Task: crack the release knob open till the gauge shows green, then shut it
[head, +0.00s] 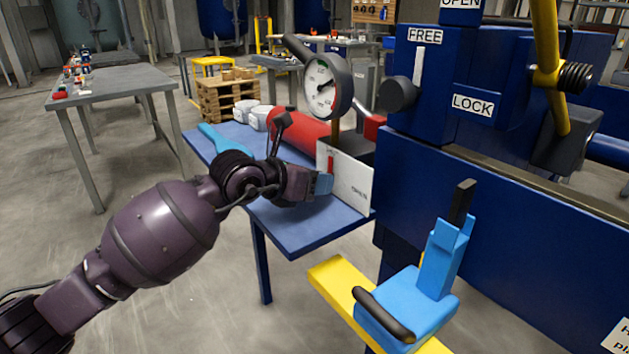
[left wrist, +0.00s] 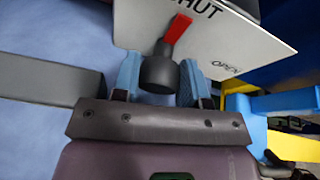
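The release knob (left wrist: 158,72) is a dark round knob with a red pointer (left wrist: 177,32) that leans toward the SHUT lettering on a white plate (left wrist: 215,45). The plate also shows in the head view (head: 352,186), with OPEN at its right. My left gripper (head: 325,183) is at the plate; in the left wrist view its blue pads (left wrist: 159,82) sit against both sides of the knob. The gauge (head: 320,86) is a round white dial on a post above the plate. Its dark needle points up and right; its coloured zones are too small to read surely. My right gripper is not in view.
A blue table (head: 310,232) carries a red cylinder (head: 298,130), white containers and a blue tool (head: 222,138). A big blue press with FREE and LOCK labels (head: 472,104) stands at the right. A light-blue fixture (head: 410,300) sits on a yellow bar in front.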

